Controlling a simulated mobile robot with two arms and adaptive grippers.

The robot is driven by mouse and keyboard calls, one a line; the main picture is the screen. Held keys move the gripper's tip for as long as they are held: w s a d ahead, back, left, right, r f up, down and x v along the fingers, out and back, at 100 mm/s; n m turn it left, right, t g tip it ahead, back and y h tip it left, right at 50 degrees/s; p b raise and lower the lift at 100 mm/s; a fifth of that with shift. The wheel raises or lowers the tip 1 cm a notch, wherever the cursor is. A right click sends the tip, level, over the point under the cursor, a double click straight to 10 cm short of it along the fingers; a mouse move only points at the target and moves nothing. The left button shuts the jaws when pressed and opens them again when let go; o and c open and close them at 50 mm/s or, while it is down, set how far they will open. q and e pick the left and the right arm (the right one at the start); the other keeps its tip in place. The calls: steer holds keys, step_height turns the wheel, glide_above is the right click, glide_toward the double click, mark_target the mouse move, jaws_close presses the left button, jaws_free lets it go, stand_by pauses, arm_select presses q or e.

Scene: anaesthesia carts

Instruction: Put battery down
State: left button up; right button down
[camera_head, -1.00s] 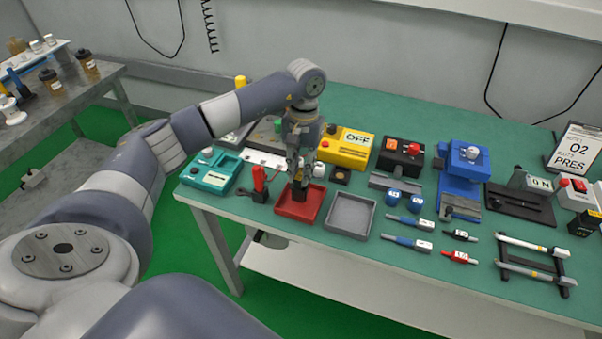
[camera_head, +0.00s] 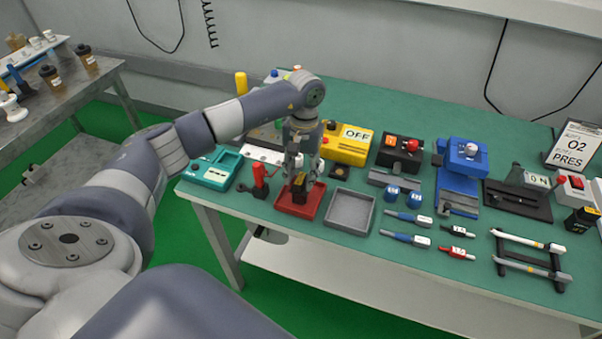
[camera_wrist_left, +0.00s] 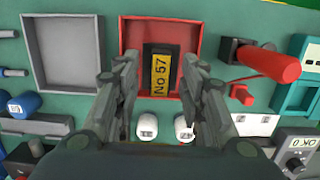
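The battery (camera_head: 298,192) is a black block with a yellow label. It reads "No 57" in the left wrist view (camera_wrist_left: 161,75). It stands in the red tray (camera_head: 318,199), which also shows in the left wrist view (camera_wrist_left: 133,32). My left gripper (camera_head: 296,180) points down over the tray. In the left wrist view its fingers (camera_wrist_left: 160,62) are apart, one on each side of the battery, with red tray visible between them and it. The battery's underside is hidden. My right gripper is in neither view.
A grey empty tray (camera_head: 350,210) stands right of the red one. A red-handled tool (camera_head: 259,177) and a teal device (camera_head: 213,168) are close on the left. A yellow box (camera_head: 346,147) stands behind. Blue pots (camera_head: 392,193) and several pens lie to the right.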

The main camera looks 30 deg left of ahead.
arm_select(q)
steer(key=shift+w+r+b, duration=0.15)
steer(key=shift+r+b, duration=0.15)
steer(key=shift+r, duration=0.05)
step_height(320, 180, up, 11)
steer(key=w+b, duration=0.1)
steer(key=b, duration=0.2)
steer(key=shift+a+r, duration=0.15)
steer(key=shift+r, duration=0.05)
steer(key=shift+w, duration=0.1)
